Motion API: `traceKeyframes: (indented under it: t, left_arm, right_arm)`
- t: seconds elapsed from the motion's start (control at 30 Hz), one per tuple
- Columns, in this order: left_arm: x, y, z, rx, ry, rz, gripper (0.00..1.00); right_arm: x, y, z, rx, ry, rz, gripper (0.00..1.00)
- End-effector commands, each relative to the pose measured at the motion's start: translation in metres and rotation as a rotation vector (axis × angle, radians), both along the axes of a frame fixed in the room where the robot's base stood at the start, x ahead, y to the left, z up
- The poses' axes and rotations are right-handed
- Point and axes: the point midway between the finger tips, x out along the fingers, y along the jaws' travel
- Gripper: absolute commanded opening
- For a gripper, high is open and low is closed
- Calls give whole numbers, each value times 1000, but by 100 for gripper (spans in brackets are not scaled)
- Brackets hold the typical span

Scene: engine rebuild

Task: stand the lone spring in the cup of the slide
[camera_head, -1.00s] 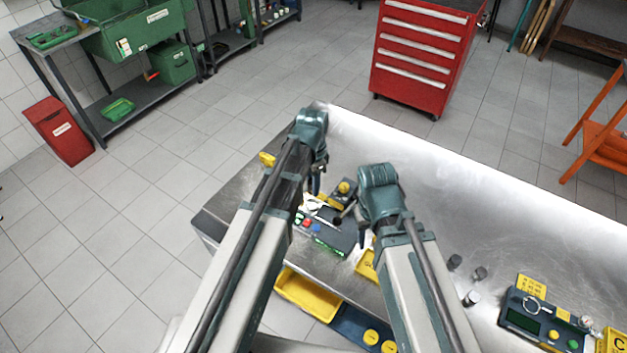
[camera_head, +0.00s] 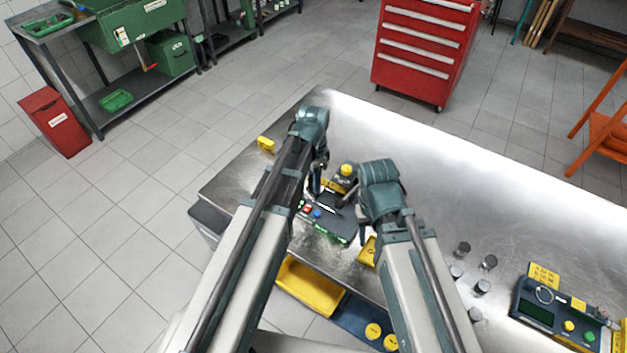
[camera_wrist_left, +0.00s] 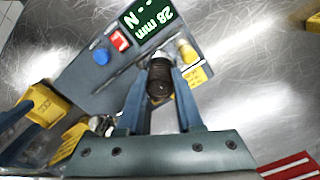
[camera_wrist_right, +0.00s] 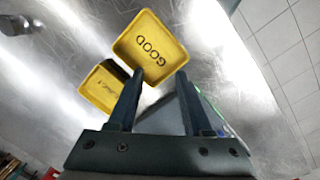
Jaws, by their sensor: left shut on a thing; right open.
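My left gripper (camera_wrist_left: 160,88) is shut on a dark, ribbed cylinder, which looks like the spring (camera_wrist_left: 159,78). It is beside the grey tester (camera_wrist_left: 97,70), whose green display reads 28 mm. A yellow knob (camera_wrist_left: 187,52) is just beyond the fingers; the slide and its cup are not clearly seen, and I cannot tell whether the spring touches them. In the head view, the left gripper (camera_head: 317,183) is over the tester (camera_head: 332,218). My right gripper (camera_wrist_right: 158,88) is open and empty, pointing at the yellow GOOD tray (camera_wrist_right: 151,47).
A second yellow tray (camera_wrist_right: 102,88) lies beside the GOOD tray. Several dark cylinders (camera_head: 463,249) stand to the right on the metal bench (camera_head: 420,150), near another device with a screen (camera_head: 545,315). A yellow bin (camera_head: 310,287) is at the front edge. The bench's far middle is clear.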

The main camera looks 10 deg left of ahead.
Motion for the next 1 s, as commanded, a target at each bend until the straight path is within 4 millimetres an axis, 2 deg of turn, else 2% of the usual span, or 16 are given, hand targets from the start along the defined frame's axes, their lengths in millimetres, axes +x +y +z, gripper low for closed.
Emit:
traceKeyframes:
  t: [0.37,0.4,0.6,1.0]
  left_arm:
    - [0,0,-5,0,0,0,0]
    - [0,0,-5,0,0,0,37]
    - [0,0,-5,0,0,0,70]
    - [0,0,-2,0,0,0,70]
  right_arm:
    - [0,0,-5,0,0,0,50]
    - [0,0,-5,0,0,0,50]
    - [0,0,-5,0,0,0,50]
    - [0,0,-2,0,0,0,50]
